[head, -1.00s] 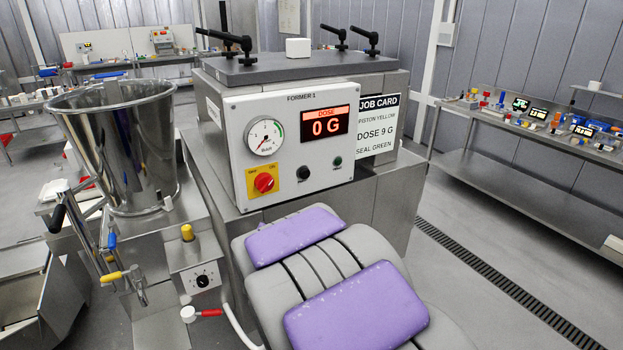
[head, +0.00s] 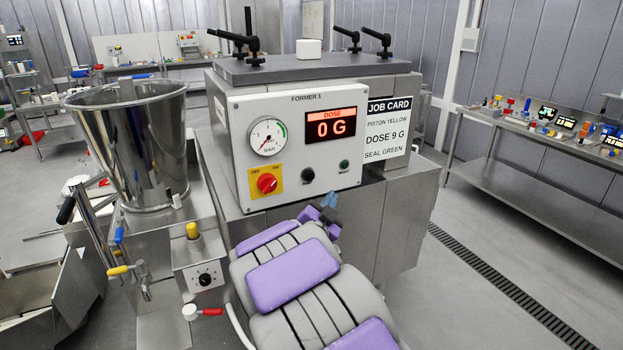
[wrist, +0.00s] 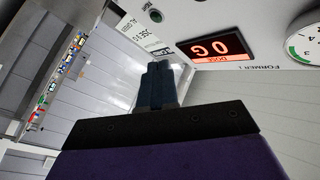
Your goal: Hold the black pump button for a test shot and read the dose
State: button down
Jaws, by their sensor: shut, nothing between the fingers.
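The control panel (head: 225,150) stands ahead. Its black button (head: 308,174) is between the red rotary switch (head: 267,183) on a yellow plate and the green button (head: 344,165). The red dose display (head: 331,124) reads 0 G; it also shows upside down in the wrist view (wrist: 212,47). My gripper (head: 329,199) has blue fingers, shut and empty, just below and right of the black button. I cannot tell its gap to the panel. The fingers also show in the wrist view (wrist: 158,82), where I do not see the black button.
The job card (head: 388,128) reads piston yellow, dose 9 G, seal green. The pressure gauge (head: 267,135) needle points low. A steel hopper (head: 135,145) and a yellow-capped dial box (head: 200,262) stand left. A bench (head: 540,150) with small items is at right, beyond open floor.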

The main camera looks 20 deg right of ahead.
aim_at(310, 176)
jog(key=w+p, duration=0.4)
jog(key=w, duration=0.5)
jog(key=shift+a, duration=0.25)
jog(key=shift+p, duration=0.3)
dwell(1.7)
jog(key=shift+w+r, duration=0.1)
jog(key=shift+w, duration=0.2)
jog(key=shift+w+p, duration=0.3)
jog(key=shift+w, duration=0.1)
dwell(3.1)
jog(key=shift+s, duration=0.1)
dwell(0.5)
jog(key=shift+s+b, duration=0.5)
jog(key=shift+s, duration=0.25)
